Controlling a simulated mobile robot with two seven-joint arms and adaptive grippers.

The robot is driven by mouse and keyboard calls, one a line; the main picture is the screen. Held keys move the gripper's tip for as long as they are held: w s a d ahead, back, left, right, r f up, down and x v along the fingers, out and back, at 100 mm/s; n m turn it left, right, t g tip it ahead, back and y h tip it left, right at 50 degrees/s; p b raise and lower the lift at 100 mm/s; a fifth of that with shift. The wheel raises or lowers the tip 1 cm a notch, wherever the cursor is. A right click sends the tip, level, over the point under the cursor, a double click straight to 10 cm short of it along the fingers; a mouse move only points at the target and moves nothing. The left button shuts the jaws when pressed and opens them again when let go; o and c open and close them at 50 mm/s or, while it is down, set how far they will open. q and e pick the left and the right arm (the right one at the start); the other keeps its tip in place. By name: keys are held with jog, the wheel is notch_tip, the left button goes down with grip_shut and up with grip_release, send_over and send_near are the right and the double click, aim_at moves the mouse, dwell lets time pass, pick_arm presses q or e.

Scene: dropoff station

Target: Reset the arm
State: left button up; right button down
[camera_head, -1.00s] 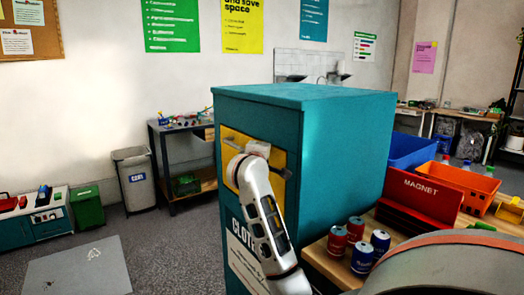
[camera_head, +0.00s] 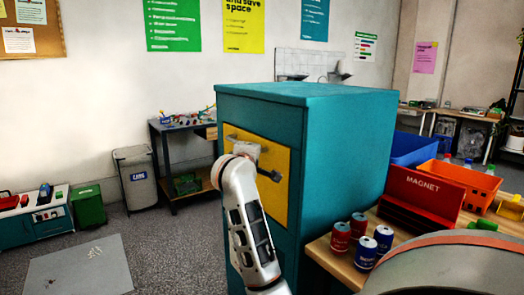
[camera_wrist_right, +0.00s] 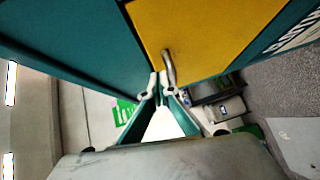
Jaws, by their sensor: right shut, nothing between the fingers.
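My right arm rises from the bottom middle of the head view, in front of a teal clothes bin (camera_head: 345,140). Its gripper (camera_head: 274,176) is near the bin's yellow front panel (camera_head: 270,150), partly hidden by the wrist. In the right wrist view the fingers (camera_wrist_right: 159,92) are shut with nothing between them. A metal handle (camera_wrist_right: 169,68) on the yellow panel (camera_wrist_right: 210,30) shows just beyond the fingertips; I cannot tell whether they touch it. My left gripper is not in view.
Several red and blue cans (camera_head: 362,253) stand on a wooden table (camera_head: 335,265) right of the bin. A red magnet box (camera_head: 418,190), an orange crate (camera_head: 460,180) and a blue crate (camera_head: 412,150) are behind them. Floor (camera_head: 175,250) left of the bin is open.

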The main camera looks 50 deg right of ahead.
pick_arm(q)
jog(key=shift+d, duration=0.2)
pick_arm(e)
jog(key=f+v, duration=0.1)
jog(key=v, duration=0.6)
jog(key=shift+s+a, duration=0.2)
jog(key=shift+s, duration=0.05)
